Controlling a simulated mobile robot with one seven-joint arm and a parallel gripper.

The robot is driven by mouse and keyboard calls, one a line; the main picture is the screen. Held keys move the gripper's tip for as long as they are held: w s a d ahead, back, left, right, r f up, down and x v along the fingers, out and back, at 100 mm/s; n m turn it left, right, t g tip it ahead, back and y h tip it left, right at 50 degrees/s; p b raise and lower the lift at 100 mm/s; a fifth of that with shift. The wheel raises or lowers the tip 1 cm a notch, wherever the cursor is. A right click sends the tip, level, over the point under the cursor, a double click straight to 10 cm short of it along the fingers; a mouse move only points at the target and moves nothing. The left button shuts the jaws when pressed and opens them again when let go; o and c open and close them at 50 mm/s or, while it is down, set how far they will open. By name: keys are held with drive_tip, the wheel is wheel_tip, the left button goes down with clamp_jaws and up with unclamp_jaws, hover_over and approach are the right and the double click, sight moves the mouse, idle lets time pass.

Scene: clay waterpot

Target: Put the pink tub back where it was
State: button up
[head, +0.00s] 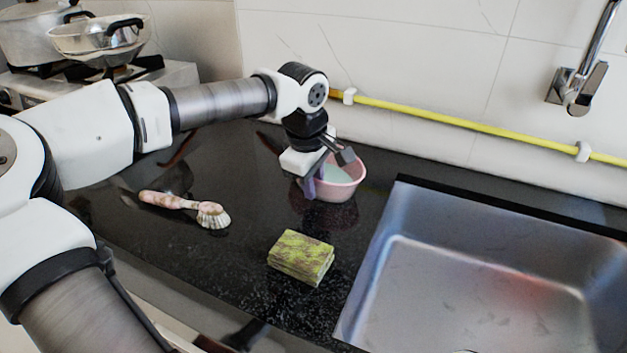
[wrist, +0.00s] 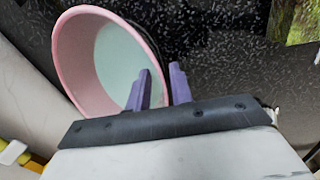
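My gripper (head: 314,180) reaches down at the tub's left side in the head view. Its purple fingers (wrist: 161,82) straddle the tub's rim, one over the inside and one outside, a narrow gap apart. Whether they press on the wall is hidden. The tub's base contact with the counter is hard to make out.
A scrubbing brush (head: 185,205) lies at the left and a yellow-green sponge (head: 301,257) at the front. The steel sink (head: 470,290) is at the right. A yellow pipe (head: 440,119) runs along the wall. Pots (head: 98,36) stand on the stove at the back left.

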wheel_tip(320, 180, up, 12)
drive_tip(key=s+a+p, duration=0.1)
drive_tip(key=s, duration=0.1)
idle(0.5)
